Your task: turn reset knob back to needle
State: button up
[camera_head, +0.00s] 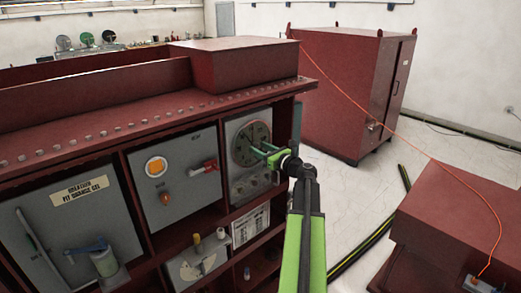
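A round dark-green dial (246,134) is set in the grey panel at the right end of the red cabinet. My green gripper (259,151) reaches in from the right, with its fingertips in front of the dial's lower right part. The two fingers look slightly apart. Whether they touch or hold anything on the dial is too small to tell. The fingers cover that part of the dial, and I cannot make out the reset knob or the needle.
The middle panel has a red-handled lever (205,167), an orange round light (155,166) and an orange knob (165,198). A left panel has a blue handle (88,246). A red cabinet (345,85) stands behind. An orange cable (410,145) crosses over open floor at the right.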

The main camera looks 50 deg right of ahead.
grip_shut()
dwell(0.3)
jog(key=shift+n, duration=3.3)
jog(key=shift+o, duration=0.4)
grip_release()
